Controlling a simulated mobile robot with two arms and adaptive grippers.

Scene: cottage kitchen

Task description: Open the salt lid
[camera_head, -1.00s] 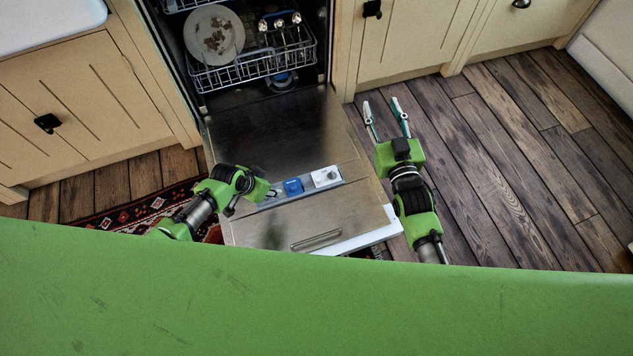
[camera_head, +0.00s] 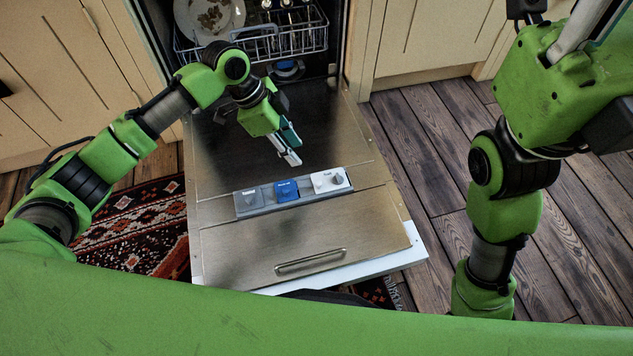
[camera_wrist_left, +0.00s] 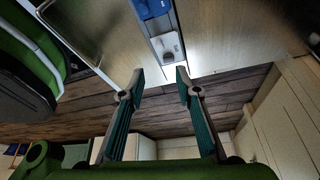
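The open dishwasher door (camera_head: 230,240) lies flat and carries a strip with three lidded compartments: a grey lid (camera_head: 251,197), a blue lid (camera_head: 287,190) and a white lid with a grey knob (camera_head: 330,181). Their labels are too small to read, so I cannot tell which is salt. All three look shut. My left gripper (camera_head: 289,155) is above the door, just behind the blue lid and apart from it. Its two fingers are spread and empty in the left wrist view (camera_wrist_left: 160,76), with the white lid (camera_wrist_left: 168,46) beyond them. My right gripper's hand (camera_head: 560,90) is close at upper right; its fingertips are out of frame.
The lower dish rack (camera_head: 250,45) with a dirty plate (camera_head: 207,18) is behind the door. A door handle (camera_head: 311,262) is near its front edge. A patterned rug (camera_head: 135,235) lies left; wooden floor (camera_head: 425,150) is clear at right.

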